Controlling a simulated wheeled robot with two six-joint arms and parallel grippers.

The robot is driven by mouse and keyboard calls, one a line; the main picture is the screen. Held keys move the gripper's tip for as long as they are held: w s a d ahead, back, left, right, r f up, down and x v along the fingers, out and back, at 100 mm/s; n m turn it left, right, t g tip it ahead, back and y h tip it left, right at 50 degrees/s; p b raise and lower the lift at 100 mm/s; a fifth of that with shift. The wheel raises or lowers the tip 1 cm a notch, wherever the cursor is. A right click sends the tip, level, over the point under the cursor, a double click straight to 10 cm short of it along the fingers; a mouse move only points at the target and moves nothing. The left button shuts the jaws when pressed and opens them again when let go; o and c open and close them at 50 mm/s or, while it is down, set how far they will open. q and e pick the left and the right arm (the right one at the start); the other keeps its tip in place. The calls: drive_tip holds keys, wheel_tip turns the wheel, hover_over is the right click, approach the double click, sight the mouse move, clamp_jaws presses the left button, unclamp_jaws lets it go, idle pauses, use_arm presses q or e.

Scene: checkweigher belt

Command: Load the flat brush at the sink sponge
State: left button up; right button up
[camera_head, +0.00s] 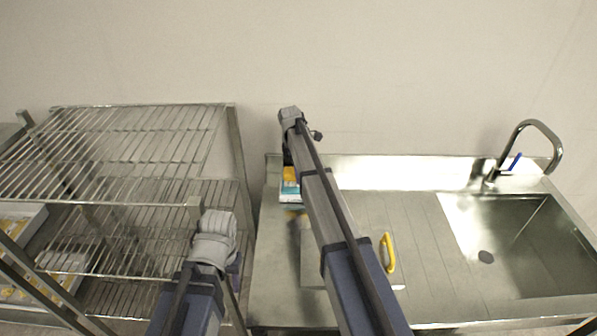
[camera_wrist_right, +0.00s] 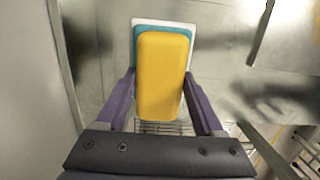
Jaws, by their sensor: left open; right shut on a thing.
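My right gripper (camera_wrist_right: 160,105) is shut on a yellow block, which I take for the flat brush (camera_wrist_right: 162,75); its purple fingers lie along both sides. Behind the yellow block shows a teal layer, probably the sponge (camera_wrist_right: 189,42), on a white base (camera_wrist_right: 150,22). I cannot tell whether the brush touches the teal layer. In the head view the sponge (camera_head: 290,188) shows at the counter's left end, partly behind my right arm, which hides the right gripper. My left gripper (camera_head: 235,266) is low beside the rack, mostly hidden by its wrist, open, with nothing seen in it.
A steel counter (camera_head: 420,220) has a sink basin (camera_head: 530,240) and tap (camera_head: 540,125) at right. A yellow handle (camera_head: 387,253) stands on the counter beside my right arm. A wire rack (camera_head: 130,145) is at left, close to my left arm. The counter's middle is mostly clear.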

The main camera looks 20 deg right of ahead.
drive_tip(key=shift+f+b, duration=0.85)
idle(1.6)
drive_tip(key=shift+r, duration=0.15)
wheel_tip(320, 180, up, 7)
drive_tip(key=p, duration=0.7)
drive_tip(key=shift+f, duration=0.2)
idle(0.3)
wheel_tip(320, 180, down, 4)
drive_tip(key=b, duration=0.4)
drive_tip(key=shift+f, duration=0.2)
drive_tip(key=shift+r, duration=0.1)
